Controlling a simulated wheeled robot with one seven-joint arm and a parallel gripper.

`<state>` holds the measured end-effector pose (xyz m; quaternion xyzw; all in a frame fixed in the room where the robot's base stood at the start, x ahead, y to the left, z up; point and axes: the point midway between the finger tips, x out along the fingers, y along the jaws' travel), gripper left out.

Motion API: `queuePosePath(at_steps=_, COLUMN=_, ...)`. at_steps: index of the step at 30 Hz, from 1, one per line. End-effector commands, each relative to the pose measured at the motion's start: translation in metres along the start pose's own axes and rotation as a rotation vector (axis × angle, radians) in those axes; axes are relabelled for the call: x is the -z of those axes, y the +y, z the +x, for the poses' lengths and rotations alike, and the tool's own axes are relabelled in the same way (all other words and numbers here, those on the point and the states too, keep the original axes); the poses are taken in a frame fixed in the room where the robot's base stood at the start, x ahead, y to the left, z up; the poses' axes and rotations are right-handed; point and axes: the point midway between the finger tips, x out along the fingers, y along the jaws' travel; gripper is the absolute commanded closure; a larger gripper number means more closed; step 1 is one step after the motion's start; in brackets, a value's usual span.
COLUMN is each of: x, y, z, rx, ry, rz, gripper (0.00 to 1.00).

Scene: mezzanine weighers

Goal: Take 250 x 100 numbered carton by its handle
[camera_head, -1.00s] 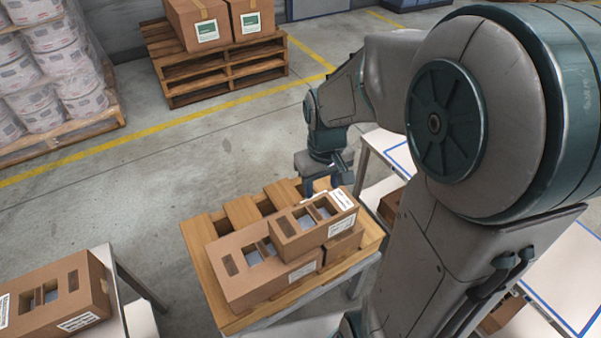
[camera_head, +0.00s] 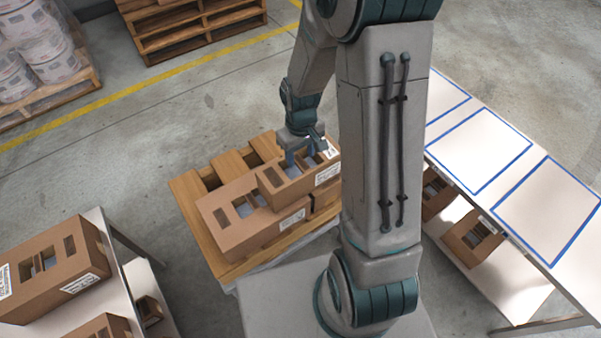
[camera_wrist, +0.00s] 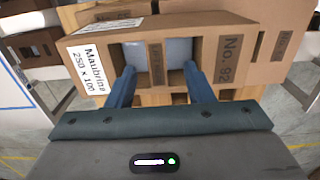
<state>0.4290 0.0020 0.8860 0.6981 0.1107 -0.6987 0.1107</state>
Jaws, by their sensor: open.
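The numbered carton (camera_wrist: 231,33) is brown, with a white label reading "Maubrine 250 x 100" and a printed "No." mark in the wrist view. In the head view it is the upper carton (camera_head: 288,187) on the small wooden-topped stand. Its top has two openings with a cardboard strip, the handle (camera_wrist: 156,62), between them. My gripper (camera_wrist: 160,76) is open, with one blue finger on each side of the strip, at the openings. In the head view my gripper (camera_head: 301,158) is over this carton. I cannot tell whether the fingers touch the strip.
Another carton (camera_head: 240,235) lies beside it on the stand (camera_head: 190,207). More cartons (camera_head: 45,277) stand on a table at the lower left. A white table with blue outlined areas (camera_head: 480,150) is at right, with cartons on its lower shelf. Grey floor lies behind.

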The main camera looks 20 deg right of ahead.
Motion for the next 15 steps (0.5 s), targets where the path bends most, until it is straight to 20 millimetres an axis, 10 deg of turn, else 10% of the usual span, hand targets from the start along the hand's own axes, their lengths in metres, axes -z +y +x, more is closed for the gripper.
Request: queuePosePath(at_steps=15, x=0.005, y=0.003, z=0.047, rx=0.001, ry=-0.001, rz=-0.001, gripper=0.53)
